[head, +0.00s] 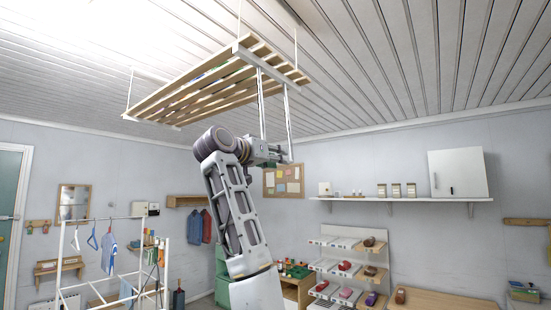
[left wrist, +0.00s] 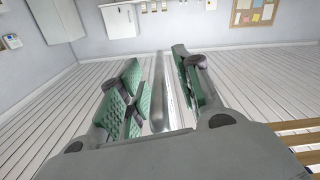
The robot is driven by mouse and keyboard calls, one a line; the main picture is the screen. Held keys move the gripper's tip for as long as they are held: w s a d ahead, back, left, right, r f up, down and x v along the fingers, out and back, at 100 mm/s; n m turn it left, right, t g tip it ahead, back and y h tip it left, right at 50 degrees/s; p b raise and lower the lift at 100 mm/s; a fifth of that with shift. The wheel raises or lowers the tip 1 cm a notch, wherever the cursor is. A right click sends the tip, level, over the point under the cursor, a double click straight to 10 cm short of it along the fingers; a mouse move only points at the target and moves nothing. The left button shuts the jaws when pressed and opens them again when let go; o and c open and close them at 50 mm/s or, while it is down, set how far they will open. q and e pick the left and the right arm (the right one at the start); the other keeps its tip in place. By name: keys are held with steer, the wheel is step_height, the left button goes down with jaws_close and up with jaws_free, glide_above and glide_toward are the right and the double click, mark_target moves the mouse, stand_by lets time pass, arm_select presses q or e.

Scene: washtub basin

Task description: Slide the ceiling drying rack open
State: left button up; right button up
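The ceiling drying rack (head: 215,85) is a frame of pale wooden slats hung under the ceiling by thin cords. Two pale vertical bars (head: 261,105) hang from its right part. My left gripper (head: 278,153) is raised beside the lower ends of these bars. In the left wrist view its green-padded fingers (left wrist: 160,72) stand apart, with a pale bar (left wrist: 158,92) running between them. Gaps show on both sides of the bar, so the fingers do not look closed on it. Rack slats (left wrist: 304,140) show at the right edge there. My right gripper is out of view.
A white shelf (head: 350,199) with jars and a cabinet (head: 458,173) is on the back wall. A display rack (head: 345,270) stands below it. A white clothes stand (head: 112,219) is at lower left. The air around the rack looks clear.

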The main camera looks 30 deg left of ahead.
arm_select(q)
jaws_close()
stand_by(0.5)
steer(key=shift+f, duration=0.2)
